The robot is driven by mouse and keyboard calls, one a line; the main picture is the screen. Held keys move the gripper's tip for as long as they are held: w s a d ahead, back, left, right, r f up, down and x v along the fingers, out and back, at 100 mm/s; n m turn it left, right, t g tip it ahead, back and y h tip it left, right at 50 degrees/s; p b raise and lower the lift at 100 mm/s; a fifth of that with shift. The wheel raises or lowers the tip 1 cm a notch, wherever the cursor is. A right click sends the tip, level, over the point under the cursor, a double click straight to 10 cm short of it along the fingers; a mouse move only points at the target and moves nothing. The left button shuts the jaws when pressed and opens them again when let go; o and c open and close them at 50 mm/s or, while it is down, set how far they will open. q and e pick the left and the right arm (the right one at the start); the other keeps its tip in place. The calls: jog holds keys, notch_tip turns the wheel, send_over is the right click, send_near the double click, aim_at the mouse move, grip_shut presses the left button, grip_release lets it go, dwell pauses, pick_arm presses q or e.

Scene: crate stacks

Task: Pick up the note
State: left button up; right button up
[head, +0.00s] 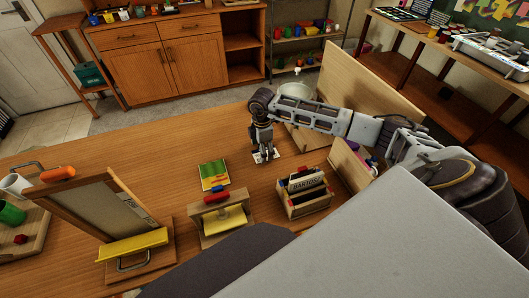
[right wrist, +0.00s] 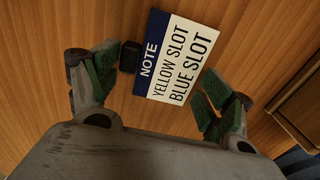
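The note (right wrist: 182,57) is a white card with a dark blue band reading "NOTE" and the lines "YELLOW SLOT" and "BLUE SLOT". It lies on the wooden table, turned at an angle in the right wrist view. My right gripper (right wrist: 160,75) is open above it, one green-padded finger on each side, with nothing held. A small black block (right wrist: 130,57) sits at the note's blue edge, between the fingers. In the head view my right gripper (head: 263,154) points down at the note (head: 275,155), mostly covering it. My left gripper is not in view.
A green and yellow booklet (head: 213,175) and a stand with a yellow block (head: 222,221) are nearer left. A large wooden frame (head: 105,205) leans farther left.

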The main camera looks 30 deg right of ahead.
grip_shut()
dwell(0.3)
jog(key=shift+r, duration=0.1)
notch_tip(320, 180, up, 10)
dwell(0.8)
dwell(0.4)
